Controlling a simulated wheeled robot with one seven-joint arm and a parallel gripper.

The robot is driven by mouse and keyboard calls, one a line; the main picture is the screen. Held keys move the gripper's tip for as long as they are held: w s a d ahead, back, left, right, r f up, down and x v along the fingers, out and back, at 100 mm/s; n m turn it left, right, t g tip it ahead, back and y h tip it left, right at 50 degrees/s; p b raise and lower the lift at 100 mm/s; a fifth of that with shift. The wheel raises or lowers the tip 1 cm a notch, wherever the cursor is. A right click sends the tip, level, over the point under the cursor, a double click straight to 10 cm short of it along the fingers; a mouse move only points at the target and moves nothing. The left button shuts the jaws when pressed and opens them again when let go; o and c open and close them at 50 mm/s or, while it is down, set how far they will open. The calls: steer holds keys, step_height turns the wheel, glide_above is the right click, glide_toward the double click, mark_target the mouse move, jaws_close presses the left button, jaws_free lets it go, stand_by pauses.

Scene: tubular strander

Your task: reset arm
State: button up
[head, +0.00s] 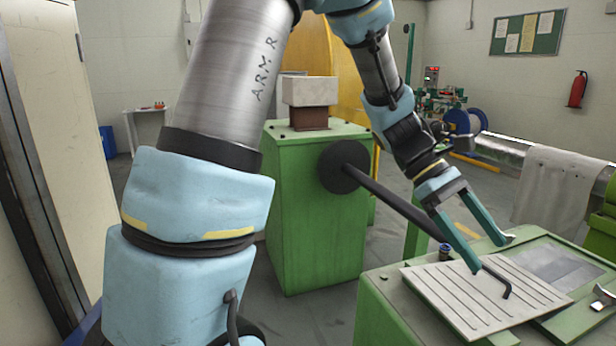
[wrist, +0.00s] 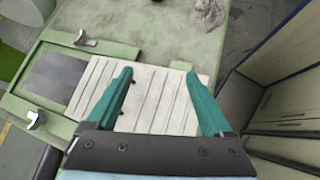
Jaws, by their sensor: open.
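My arm reaches from the left foreground up over the top of the head view and down to the right. My gripper (head: 493,255) is open, with its two green fingers pointing down over a pale ribbed panel (head: 450,300) on a green bench. Nothing shows between the fingers. In the wrist view my gripper (wrist: 160,76) has its fingers wide apart, with the ribbed panel (wrist: 165,100) behind and between them. I cannot tell how far the fingertips are above the panel.
The green bench (head: 390,310) carries a grey plate (head: 555,266) beside the panel. A green cabinet (head: 310,215) stands behind my arm. A cloth (head: 553,185) hangs at right. Pale cabinets (wrist: 290,95) flank the bench in the wrist view.

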steer(key=w+a+f+m+t+y, duration=0.2)
steer(key=w+a+t, duration=0.15)
steer(key=a, duration=0.75)
steer(key=w+a+f+m+t+y, duration=0.2)
steer(key=w+a+f+t, duration=0.15)
steer(key=a, duration=0.85)
steer(key=w+a+f+m+t+y, duration=0.2)
steer(key=w+a+m+t, duration=0.15)
steer(key=a, duration=0.75)
step_height(320, 180, down, 10)
steer(key=s+g+b, duration=0.1)
steer(key=b, duration=0.8)
steer(key=shift+a, duration=0.15)
